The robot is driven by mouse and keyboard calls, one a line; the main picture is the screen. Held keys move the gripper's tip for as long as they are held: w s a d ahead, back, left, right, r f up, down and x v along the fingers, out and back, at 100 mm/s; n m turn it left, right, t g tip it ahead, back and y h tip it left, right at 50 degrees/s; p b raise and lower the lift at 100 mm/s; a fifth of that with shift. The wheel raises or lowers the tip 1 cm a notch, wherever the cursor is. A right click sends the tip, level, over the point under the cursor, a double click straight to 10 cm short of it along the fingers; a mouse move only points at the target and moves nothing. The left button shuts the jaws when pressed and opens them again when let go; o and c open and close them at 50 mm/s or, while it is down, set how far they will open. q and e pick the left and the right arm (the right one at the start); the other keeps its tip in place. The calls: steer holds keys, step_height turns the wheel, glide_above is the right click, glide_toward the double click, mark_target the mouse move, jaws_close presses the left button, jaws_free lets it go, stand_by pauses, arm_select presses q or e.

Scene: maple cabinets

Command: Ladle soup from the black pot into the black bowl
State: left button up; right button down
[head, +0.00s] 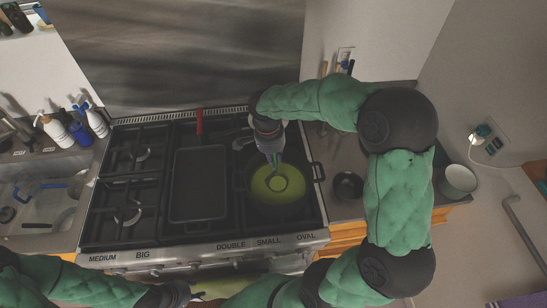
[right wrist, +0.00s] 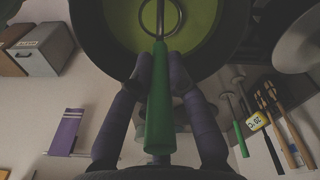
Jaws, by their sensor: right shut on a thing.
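The black pot (right wrist: 92,38) holds yellow-green soup (head: 292,190) and stands on the stove's right burners. The black bowl (head: 348,185) sits on the counter to the right of the stove; I see nothing in it. My right gripper (head: 274,158) is above the pot, shut on the green handle of the ladle (right wrist: 158,110). The ladle's round head (head: 277,183) is down in the soup, inside the pot. My left gripper (head: 182,293) is low at the front of the stove, by the oven front; its fingers are too unclear to judge.
A black griddle pan (head: 198,185) with a red handle lies on the middle burners. Spray bottles (head: 97,121) and a sink (head: 42,205) are at left. My right arm reaches over the right counter.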

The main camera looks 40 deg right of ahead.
steer(key=shift+r+p, duration=4.65)
steer(key=shift+r, duration=3.05)
